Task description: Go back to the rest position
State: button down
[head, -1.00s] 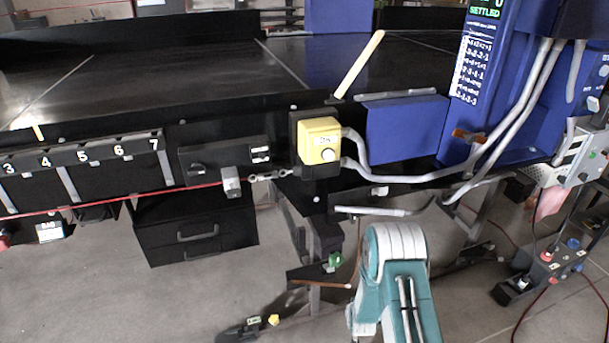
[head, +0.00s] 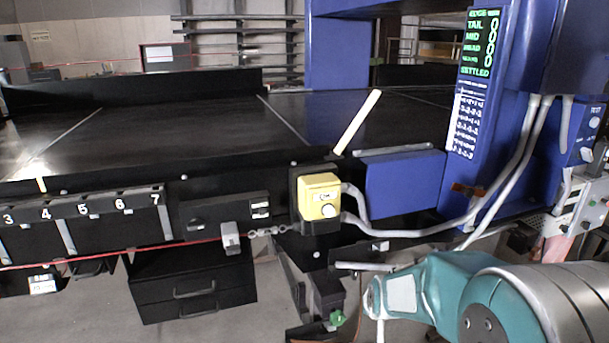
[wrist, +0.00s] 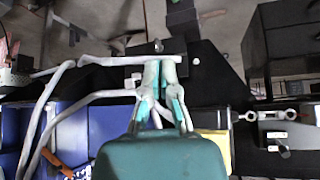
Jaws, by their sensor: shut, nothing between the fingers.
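My gripper (wrist: 161,70) shows in the wrist view, its two pale and teal fingers together with nothing between them. It points away from the camera towards grey pipes and black framework, apart from any object I can make out. In the head view my teal and grey arm is bent across the lower right, in front of the conveyor's side. The gripper itself cannot be made out in the head view.
The black conveyor (head: 190,118) runs across, with a blue detector column (head: 330,45) and a lit display (head: 480,45). A yellow button box (head: 319,197) sits on its near side. Grey pipes (head: 410,234) and a red cord (head: 120,254) run along it. Black drawers (head: 190,280) stand below.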

jog(key=s+r, duration=0.7)
jog(key=s, duration=0.6)
jog(key=s+r+g, duration=0.1)
jog(key=s+r, duration=0.6)
jog(key=s, duration=0.7)
jog(key=shift+r, duration=0.35)
jog(key=shift+w, duration=0.15)
